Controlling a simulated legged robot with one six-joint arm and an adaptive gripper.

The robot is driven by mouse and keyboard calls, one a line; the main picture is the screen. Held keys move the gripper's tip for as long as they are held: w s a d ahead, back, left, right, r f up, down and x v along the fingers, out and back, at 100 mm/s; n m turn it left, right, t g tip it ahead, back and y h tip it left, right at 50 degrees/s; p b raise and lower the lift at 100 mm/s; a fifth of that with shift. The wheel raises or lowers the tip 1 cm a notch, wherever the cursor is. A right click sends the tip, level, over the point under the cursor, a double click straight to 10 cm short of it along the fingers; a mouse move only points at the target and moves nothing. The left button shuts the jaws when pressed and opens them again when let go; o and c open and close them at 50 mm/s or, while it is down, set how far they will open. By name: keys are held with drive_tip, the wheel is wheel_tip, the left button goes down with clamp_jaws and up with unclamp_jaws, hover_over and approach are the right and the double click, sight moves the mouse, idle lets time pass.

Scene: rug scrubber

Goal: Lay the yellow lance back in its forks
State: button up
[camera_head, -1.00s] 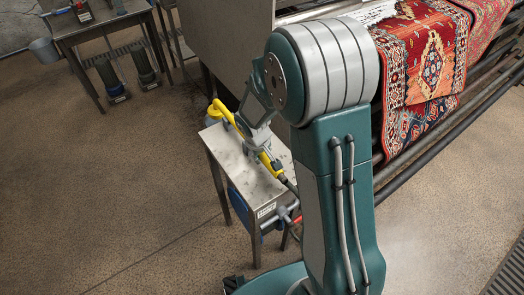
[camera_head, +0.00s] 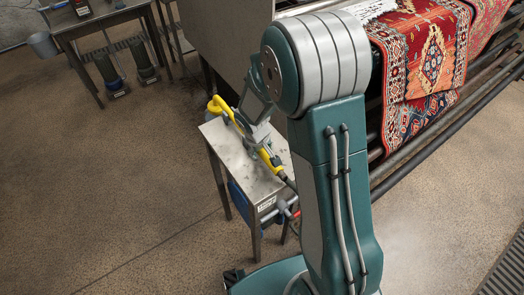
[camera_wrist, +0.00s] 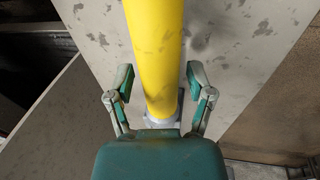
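The yellow lance (camera_head: 227,110) slants over the small steel table in the head view, its upper end at the table's far left corner. In the wrist view the lance (camera_wrist: 157,45) runs between the fingers of my gripper (camera_wrist: 159,82). The fingers stand apart on both sides, with a gap visible at least on the left. My gripper (camera_head: 256,133) covers the lance's middle in the head view. A grey piece (camera_wrist: 163,119) shows under the lance near the palm; I cannot tell if it is a fork. Whether the lance rests in forks is hidden.
The small steel table (camera_head: 228,148) has a bare top left of the lance. A dark hose with a red fitting (camera_head: 293,214) hangs at its right side. Patterned rugs (camera_head: 425,55) hang over rails at the right.

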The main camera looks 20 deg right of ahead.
idle(0.3)
drive_tip(key=v, duration=1.2)
drive_tip(key=shift+w, duration=0.1)
drive_tip(key=s+d+r+m+t+y, duration=0.1)
drive_tip(key=s+r+t, duration=0.1)
drive_tip(key=s+r, duration=0.5)
drive_tip(key=s+d+r+m+t+y, duration=0.1)
drive_tip(key=s+r+m+t, duration=0.1)
drive_tip(key=s+r, duration=0.6)
drive_tip(key=s, duration=0.4)
drive_tip(key=shift+s+m, duration=0.3)
drive_tip(key=shift+s, duration=0.05)
drive_tip(key=shift+c, duration=0.2)
